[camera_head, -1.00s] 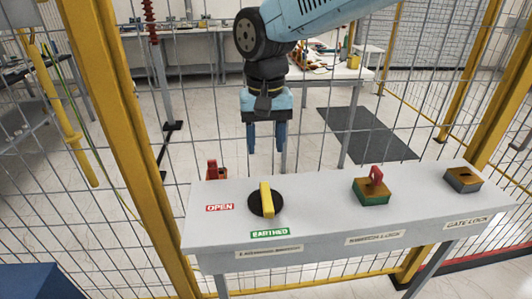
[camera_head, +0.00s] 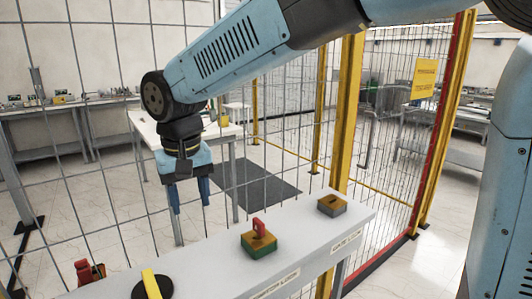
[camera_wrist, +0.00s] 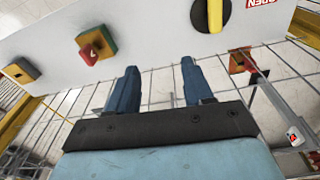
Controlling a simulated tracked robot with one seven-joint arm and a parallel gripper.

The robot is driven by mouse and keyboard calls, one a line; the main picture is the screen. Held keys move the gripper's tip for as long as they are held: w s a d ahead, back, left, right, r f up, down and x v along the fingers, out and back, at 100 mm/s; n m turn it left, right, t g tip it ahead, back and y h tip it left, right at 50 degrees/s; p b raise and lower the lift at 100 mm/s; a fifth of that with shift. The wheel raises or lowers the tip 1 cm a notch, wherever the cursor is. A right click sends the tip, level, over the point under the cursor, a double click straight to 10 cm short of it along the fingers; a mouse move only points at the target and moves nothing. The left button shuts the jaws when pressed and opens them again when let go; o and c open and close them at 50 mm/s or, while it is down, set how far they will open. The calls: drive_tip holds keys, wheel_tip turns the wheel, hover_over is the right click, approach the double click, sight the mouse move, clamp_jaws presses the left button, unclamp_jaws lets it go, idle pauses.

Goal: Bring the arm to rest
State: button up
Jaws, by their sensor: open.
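My arm reaches in from the upper right in the head view. My gripper (camera_head: 190,194) points down with two blue fingers, apart and empty. It hangs in front of the wire fence, above and behind the white console (camera_head: 215,262). In the wrist view my gripper (camera_wrist: 160,88) also shows its fingers spread with nothing between them, beside the console's edge.
The console carries a yellow-handled black switch (camera_head: 152,286), a green and orange lock with a red key (camera_head: 258,240), and another lock block (camera_head: 332,205). A red piece (camera_head: 88,272) sits at left. Yellow fence posts (camera_head: 347,115) stand to the right.

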drive_tip(key=w+d+r+m+t, duration=0.1)
drive_tip(key=w+d+r+m, duration=0.15)
drive_tip(key=d, duration=0.95)
drive_tip(key=s+d+m+t, duration=0.1)
drive_tip(key=s+d, duration=0.3)
drive_tip(key=d, duration=0.9)
drive_tip(key=s+d+m+t, duration=0.2)
drive_tip(key=s+d, duration=0.1)
drive_tip(key=d, duration=1.1)
drive_tip(key=shift+s+d+f+m, duration=0.3)
drive_tip(key=shift+s+m, duration=0.05)
drive_tip(key=shift+s, duration=0.05)
